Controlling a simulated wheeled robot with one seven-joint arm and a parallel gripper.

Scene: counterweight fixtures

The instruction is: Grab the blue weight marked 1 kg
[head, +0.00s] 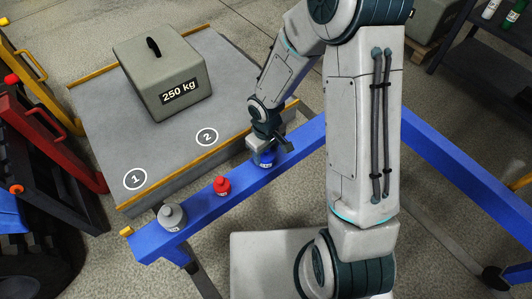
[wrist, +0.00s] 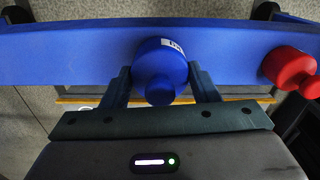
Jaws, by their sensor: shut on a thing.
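The blue weight (head: 264,160) stands on the blue beam (head: 243,181), at the right of a row of weights, partly hidden by my gripper (head: 270,143) in the head view. In the wrist view the blue weight (wrist: 160,65) sits between the two fingers of my gripper (wrist: 161,84), one on each side. The gripper is shut on it. Its white label is turned partly away and I cannot read it. The weight appears to rest on the beam (wrist: 70,45).
A red weight (head: 222,186) and a grey weight (head: 172,217) stand farther left on the beam. The red one (wrist: 292,68) also shows in the wrist view. Behind the beam, a 250 kg block (head: 162,77) sits on a grey platform (head: 168,152). A red frame (head: 50,145) stands left.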

